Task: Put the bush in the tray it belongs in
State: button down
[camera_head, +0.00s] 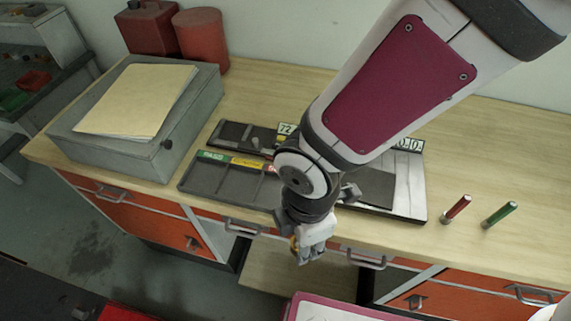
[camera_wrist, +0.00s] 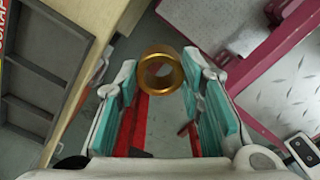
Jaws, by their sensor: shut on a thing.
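The bush is a short brass ring (camera_wrist: 161,53) held between my fingertips, its open bore facing the wrist camera. My gripper (camera_wrist: 158,80) is shut on it with teal pads on both sides. In the head view my gripper (camera_head: 311,252) hangs in front of the bench's front edge, and only a small gold bit of the bush (camera_head: 294,246) shows. A dark sorting tray (camera_head: 204,174) with green, yellow and red labels lies on the bench, left of my gripper. Its right part is hidden by my arm. The tray (camera_wrist: 45,70) also shows at left in the wrist view.
A grey box (camera_head: 185,128) with a paper-coloured folder stands at left, with red containers (camera_head: 203,38) behind. A dark compartment tray (camera_head: 232,134) lies behind the sorting tray. A red pin (camera_head: 457,208) and a green pin (camera_head: 499,214) stand at right. Bench drawers have protruding handles.

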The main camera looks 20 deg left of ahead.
jog(key=w+a, duration=0.3)
jog(key=w, duration=0.1)
jog(key=w+a+f, duration=0.1)
jog(key=w+a, duration=0.1)
jog(key=w, duration=0.2)
jog(key=w+a+p, duration=0.1)
jog(key=w+a, duration=0.2)
jog(key=w, duration=0.1)
jog(key=shift+w+a+f, duration=0.2)
jog(key=shift+w+a, duration=0.1)
jog(key=shift+a, duration=0.05)
jog(key=shift+w+a+f, duration=0.15)
jog(key=shift+w+f, duration=0.05)
jog(key=shift+f, duration=0.1)
notch_tip(320, 180, down, 2)
jog(key=shift+f+p, duration=0.1)
jog(key=shift+p, duration=0.35)
jog(key=shift+f, duration=0.4)
jog(key=shift+w+f, duration=0.1)
jog(key=shift+f, duration=0.1)
jog(key=c, duration=1.3)
grip_release()
jog(key=shift+c, duration=0.2)
